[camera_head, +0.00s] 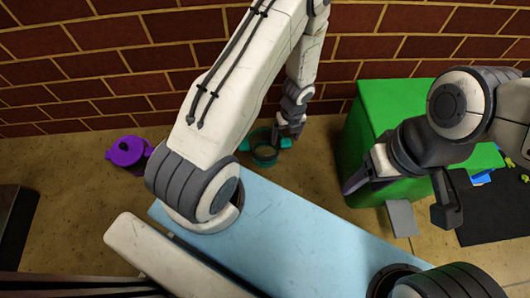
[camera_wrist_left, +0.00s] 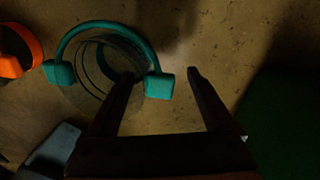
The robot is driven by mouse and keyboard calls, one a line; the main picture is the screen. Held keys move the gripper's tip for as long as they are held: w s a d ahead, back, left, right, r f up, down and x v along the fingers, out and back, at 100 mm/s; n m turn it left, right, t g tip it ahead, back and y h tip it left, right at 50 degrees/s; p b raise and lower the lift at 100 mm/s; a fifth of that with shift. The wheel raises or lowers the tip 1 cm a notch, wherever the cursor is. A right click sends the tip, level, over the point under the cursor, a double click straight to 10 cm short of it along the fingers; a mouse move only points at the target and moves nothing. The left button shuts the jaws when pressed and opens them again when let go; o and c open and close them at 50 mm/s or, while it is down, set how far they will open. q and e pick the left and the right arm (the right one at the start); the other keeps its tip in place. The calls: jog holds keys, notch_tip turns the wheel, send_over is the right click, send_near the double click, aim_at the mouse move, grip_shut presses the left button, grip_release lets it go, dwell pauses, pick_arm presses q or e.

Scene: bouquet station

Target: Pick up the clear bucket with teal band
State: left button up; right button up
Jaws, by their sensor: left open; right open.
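The clear bucket with teal band (camera_head: 264,153) stands on the tan floor near the brick wall, partly behind my left arm. In the left wrist view its clear round body (camera_wrist_left: 98,72) has a teal arched handle and two teal blocks at its sides. My left gripper (camera_head: 290,130) is open at the bucket's right side. In the left wrist view the gripper (camera_wrist_left: 162,78) has one finger overlapping the bucket's rim and the other clear to the right, with a teal block between them. Contact cannot be told. My right gripper (camera_head: 400,200) is open and empty, far from the bucket.
A purple-banded bucket (camera_head: 128,152) stands to the left. An orange-banded thing (camera_wrist_left: 18,50) shows at the left wrist view's edge. A green box (camera_head: 385,108) stands to the right, near a dark mat (camera_head: 500,215). Bare floor lies between the teal bucket and green box.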

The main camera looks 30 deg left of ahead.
pick_arm(q)
grip_shut()
jog(key=shift+r, duration=0.15)
